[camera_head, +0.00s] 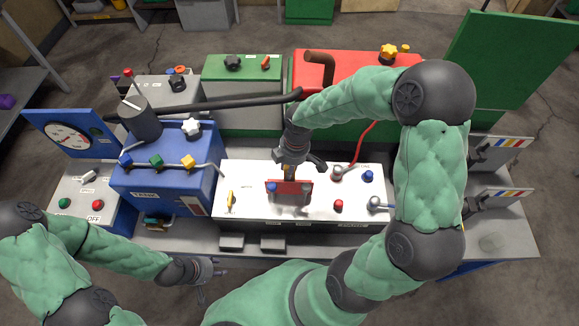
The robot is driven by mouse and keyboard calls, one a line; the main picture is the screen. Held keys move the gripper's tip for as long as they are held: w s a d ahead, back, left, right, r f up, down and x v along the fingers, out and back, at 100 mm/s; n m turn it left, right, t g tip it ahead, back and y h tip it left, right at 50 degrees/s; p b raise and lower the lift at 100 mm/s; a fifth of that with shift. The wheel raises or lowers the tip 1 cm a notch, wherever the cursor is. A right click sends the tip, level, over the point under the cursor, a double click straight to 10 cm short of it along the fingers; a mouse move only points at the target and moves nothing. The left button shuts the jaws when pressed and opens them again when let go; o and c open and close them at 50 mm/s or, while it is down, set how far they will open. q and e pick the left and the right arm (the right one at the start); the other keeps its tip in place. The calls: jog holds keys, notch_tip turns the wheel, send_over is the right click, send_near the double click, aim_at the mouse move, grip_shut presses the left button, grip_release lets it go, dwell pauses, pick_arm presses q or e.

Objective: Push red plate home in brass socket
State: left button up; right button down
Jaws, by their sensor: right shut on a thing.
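A red plate (288,187) with blue spots stands in the middle of the white panel (255,208). My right gripper (291,172) comes down from above and behind it and is shut on the plate or its brass-coloured upper part. Whether the plate's lower edge touches the panel is hard to tell. I cannot make out the brass socket clearly; the plate and gripper may hide it. My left gripper (208,280) is low at the front, away from the plate, with its fingers apart and nothing between them.
Knobs and levers stand on the panel right of the plate, including a red knob (339,206) and a blue knob (368,176). A yellow lever (231,201) stands on its left. A blue box (167,180) adjoins the panel; green and red boxes stand behind.

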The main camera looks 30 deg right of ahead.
jog(key=shift+f+b, duration=0.4)
jog(key=shift+f, duration=0.4)
dwell(0.7)
jog(key=c, duration=0.9)
grip_release()
jog(key=r, duration=0.4)
jog(key=d+r, duration=0.1)
jog(key=r, duration=0.7)
jog(key=shift+s+d, duration=0.2)
jog(key=shift+s, duration=0.05)
